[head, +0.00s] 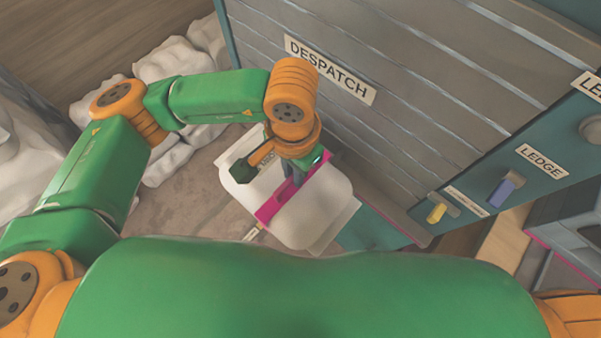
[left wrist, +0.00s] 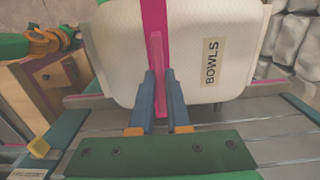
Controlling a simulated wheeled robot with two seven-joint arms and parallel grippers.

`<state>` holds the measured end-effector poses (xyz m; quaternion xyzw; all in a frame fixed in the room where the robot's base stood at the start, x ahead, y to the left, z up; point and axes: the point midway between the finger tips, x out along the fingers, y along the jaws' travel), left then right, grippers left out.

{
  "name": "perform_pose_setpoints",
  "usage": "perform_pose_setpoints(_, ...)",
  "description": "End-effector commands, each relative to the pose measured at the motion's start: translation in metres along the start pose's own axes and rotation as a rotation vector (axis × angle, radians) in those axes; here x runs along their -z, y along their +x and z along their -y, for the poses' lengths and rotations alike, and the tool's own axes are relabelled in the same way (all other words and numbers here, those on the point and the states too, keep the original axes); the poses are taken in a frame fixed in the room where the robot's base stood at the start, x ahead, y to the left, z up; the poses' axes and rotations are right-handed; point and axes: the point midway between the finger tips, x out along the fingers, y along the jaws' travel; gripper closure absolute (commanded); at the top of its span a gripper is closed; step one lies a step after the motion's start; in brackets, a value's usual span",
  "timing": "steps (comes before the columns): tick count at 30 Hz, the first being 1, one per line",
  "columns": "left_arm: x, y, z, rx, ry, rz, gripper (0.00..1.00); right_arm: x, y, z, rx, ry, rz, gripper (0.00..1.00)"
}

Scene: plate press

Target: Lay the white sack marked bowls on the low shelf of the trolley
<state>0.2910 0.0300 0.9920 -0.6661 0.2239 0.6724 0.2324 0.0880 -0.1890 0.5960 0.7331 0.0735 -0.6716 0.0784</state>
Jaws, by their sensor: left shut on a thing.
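The white sack (head: 318,205) hangs beneath my left gripper (head: 296,178), in front of the grey slatted front. A magenta band (head: 268,209) runs across its middle. In the left wrist view, the sack (left wrist: 120,50) carries a label reading BOWLS (left wrist: 210,62). The blue fingers of my left gripper (left wrist: 158,88) are shut on the magenta band, one on each side of it. My arm covers part of the sack in the head view. My right gripper does not show. I cannot make out the trolley's low shelf with certainty.
The slatted front marked DESPATCH (head: 331,71) rises just behind the sack. A LEDGE label (head: 541,161), a purple lever (head: 502,191) and a yellow lever (head: 436,213) are at right. Pale lumpy sacks (head: 172,62) lie at the left. Brown floor (head: 190,210) shows between.

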Motion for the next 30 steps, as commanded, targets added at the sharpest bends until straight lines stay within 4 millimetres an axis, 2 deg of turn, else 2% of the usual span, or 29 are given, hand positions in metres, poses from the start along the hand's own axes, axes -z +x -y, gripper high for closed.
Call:
perform_pose_setpoints(3,0.001,0.007,0.002,-0.001,0.004,-0.001,1.0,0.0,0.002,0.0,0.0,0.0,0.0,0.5)
perform_pose_setpoints(13,0.001,0.009,0.002,0.0,0.005,-0.003,1.0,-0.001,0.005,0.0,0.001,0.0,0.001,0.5)
perform_pose_setpoints(14,0.001,0.009,0.002,-0.001,0.005,-0.001,0.8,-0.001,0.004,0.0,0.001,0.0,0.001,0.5)
perform_pose_setpoints(15,0.001,0.009,0.002,-0.001,0.006,0.0,0.69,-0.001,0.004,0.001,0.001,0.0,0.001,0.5)
perform_pose_setpoints(17,0.001,0.009,0.002,-0.001,0.005,0.0,0.55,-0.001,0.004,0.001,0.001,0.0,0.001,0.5)
perform_pose_setpoints(25,0.001,0.008,0.002,-0.001,0.005,-0.001,0.55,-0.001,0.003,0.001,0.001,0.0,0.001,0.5)
perform_pose_setpoints(27,0.001,0.004,0.002,-0.001,0.005,-0.002,0.55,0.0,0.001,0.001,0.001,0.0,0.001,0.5)
perform_pose_setpoints(30,0.002,-0.008,0.003,0.001,0.006,-0.007,0.55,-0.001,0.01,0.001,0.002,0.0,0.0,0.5)
